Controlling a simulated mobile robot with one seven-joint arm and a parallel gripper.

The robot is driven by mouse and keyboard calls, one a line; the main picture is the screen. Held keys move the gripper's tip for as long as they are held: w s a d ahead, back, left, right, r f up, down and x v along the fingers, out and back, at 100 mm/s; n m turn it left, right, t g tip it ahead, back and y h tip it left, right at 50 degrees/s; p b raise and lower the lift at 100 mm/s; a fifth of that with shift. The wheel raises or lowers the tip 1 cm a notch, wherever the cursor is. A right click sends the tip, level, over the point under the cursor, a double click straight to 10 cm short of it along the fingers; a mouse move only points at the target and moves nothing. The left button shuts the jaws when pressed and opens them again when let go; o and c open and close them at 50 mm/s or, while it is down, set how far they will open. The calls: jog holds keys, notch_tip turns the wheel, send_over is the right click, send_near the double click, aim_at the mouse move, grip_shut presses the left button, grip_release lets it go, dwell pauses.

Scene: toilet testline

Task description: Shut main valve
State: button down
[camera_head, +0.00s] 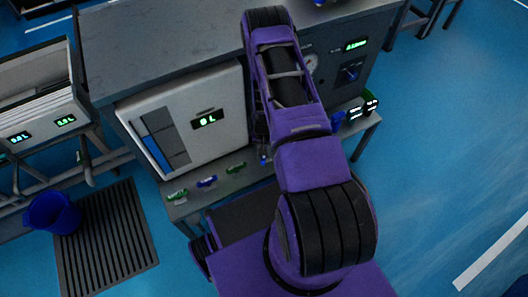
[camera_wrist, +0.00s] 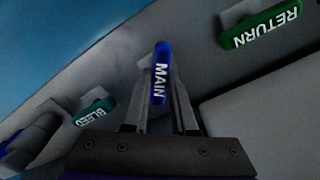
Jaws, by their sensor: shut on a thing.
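The main valve's blue handle (camera_wrist: 160,72), marked MAIN, is in the middle of the wrist view. My gripper (camera_wrist: 160,90) has one finger on each side of it and is shut on it. The handle points straight up in this picture, at an angle to the slanted green RETURN handle (camera_wrist: 262,25) at upper right and green BLEED handle (camera_wrist: 93,111) at left. In the head view my arm covers most of the gripper. A small blue spot (camera_head: 263,160) shows beside the arm; I cannot tell if it is this handle.
In the head view, a green (camera_head: 177,195), a blue (camera_head: 207,181) and another green handle (camera_head: 236,168) lie along the shelf below a white box (camera_head: 205,90) reading 0 L. A gauge panel (camera_head: 345,60) is right of my arm. A blue bucket (camera_head: 52,212) stands on the left floor.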

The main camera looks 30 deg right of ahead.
jog(key=m, duration=0.5)
jog(key=shift+m, duration=0.3)
jog(key=m, duration=0.5)
dwell(0.4)
jog(key=c, duration=0.7)
grip_release()
notch_tip(320, 180, up, 17)
jog(key=p, duration=0.3)
jog(key=shift+r, duration=0.2)
